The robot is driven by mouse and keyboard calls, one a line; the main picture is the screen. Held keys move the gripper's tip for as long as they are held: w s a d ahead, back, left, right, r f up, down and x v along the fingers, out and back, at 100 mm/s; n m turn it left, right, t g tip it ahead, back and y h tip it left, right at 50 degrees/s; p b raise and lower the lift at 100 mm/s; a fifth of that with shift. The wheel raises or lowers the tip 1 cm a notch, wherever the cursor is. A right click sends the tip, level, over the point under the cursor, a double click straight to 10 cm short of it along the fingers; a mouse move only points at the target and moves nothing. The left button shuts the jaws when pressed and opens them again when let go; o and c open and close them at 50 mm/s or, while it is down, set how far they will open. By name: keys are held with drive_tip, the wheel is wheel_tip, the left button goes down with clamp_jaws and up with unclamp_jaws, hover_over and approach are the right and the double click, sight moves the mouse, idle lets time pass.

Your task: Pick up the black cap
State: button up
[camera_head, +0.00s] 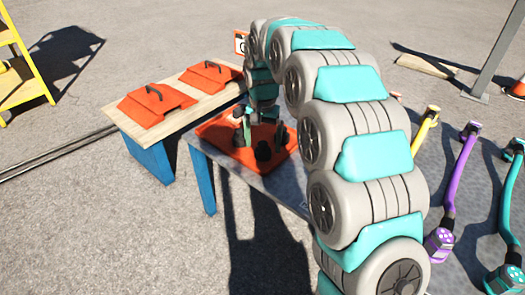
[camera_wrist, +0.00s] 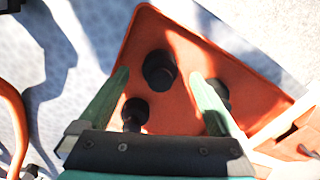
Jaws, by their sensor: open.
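Several black pieces lie on an orange tray (camera_wrist: 180,118). A round black piece, likely the black cap (camera_wrist: 158,70), lies between and just beyond my fingertips in the wrist view. A second black piece (camera_wrist: 135,112), with a narrower stem, lies nearer the palm by the left finger. A third black piece (camera_wrist: 222,92) is partly hidden by the right finger. My gripper (camera_wrist: 160,76) is open, its green fingers apart, with nothing held. In the head view my gripper (camera_head: 264,136) is over the tray (camera_head: 212,134), above a dark piece (camera_head: 263,151). The exact gap cannot be told.
The tray rests on a grey table (camera_head: 270,184). A wooden bench (camera_head: 190,96) with orange lidded boxes (camera_head: 155,103) stands at the left. Yellow (camera_head: 425,130) and purple (camera_head: 462,175) handled items stand at the right.

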drive_tip(key=shift+f, duration=0.95)
clamp_jaws()
drive_tip(key=shift+r, duration=0.15)
